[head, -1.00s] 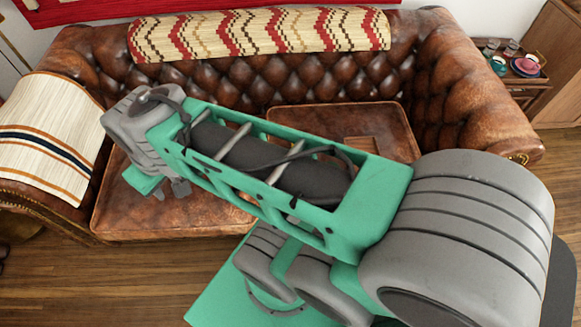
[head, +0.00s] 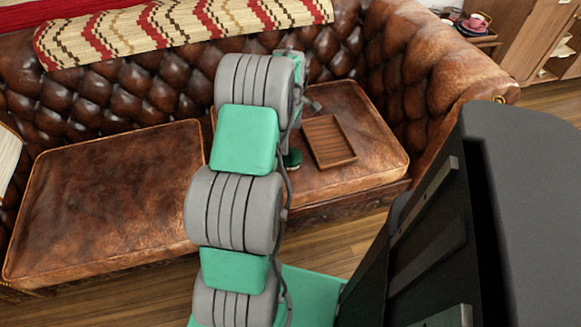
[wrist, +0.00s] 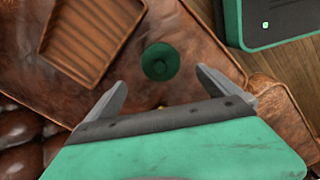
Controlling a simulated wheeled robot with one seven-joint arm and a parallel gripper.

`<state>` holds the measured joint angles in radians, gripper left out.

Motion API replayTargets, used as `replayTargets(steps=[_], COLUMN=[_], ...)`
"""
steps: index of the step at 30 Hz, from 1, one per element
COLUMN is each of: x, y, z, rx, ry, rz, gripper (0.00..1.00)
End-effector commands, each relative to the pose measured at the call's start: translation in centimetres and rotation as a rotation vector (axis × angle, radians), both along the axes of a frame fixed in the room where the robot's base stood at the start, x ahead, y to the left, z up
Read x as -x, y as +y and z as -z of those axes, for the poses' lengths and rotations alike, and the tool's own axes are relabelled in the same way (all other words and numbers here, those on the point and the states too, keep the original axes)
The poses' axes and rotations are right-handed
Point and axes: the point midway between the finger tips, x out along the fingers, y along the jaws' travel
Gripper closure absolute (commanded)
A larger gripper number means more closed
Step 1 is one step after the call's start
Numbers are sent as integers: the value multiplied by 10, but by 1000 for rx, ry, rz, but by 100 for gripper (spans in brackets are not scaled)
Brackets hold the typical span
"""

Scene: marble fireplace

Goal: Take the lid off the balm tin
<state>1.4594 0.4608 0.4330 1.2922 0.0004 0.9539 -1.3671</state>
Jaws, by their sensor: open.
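The balm tin is a small round dark green thing (wrist: 160,62) on the brown leather seat in the wrist view, with a darker round middle. In the head view, the tin (head: 292,158) shows only in part beside my arm, left of the wooden tray. I cannot tell the lid from the body. My gripper (wrist: 162,82) is open and empty, above the seat. In the wrist view the tin appears between and just beyond its spread fingertips, apart from both. In the head view my arm mostly hides the gripper.
A slatted wooden tray (head: 328,141) lies on the right seat cushion (head: 365,165), close to the tin. The left cushion (head: 105,195) is bare. The tufted sofa back (head: 130,95) and right armrest (head: 440,60) rise around the seats.

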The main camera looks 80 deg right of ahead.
Motion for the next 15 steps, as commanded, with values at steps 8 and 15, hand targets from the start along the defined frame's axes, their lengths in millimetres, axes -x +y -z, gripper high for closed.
replayTargets(steps=[8,15], x=[11,-1], y=[-4,0], z=[37,76], rx=[-3,-5], ry=[0,1], rz=[-1,0], gripper=[0,0])
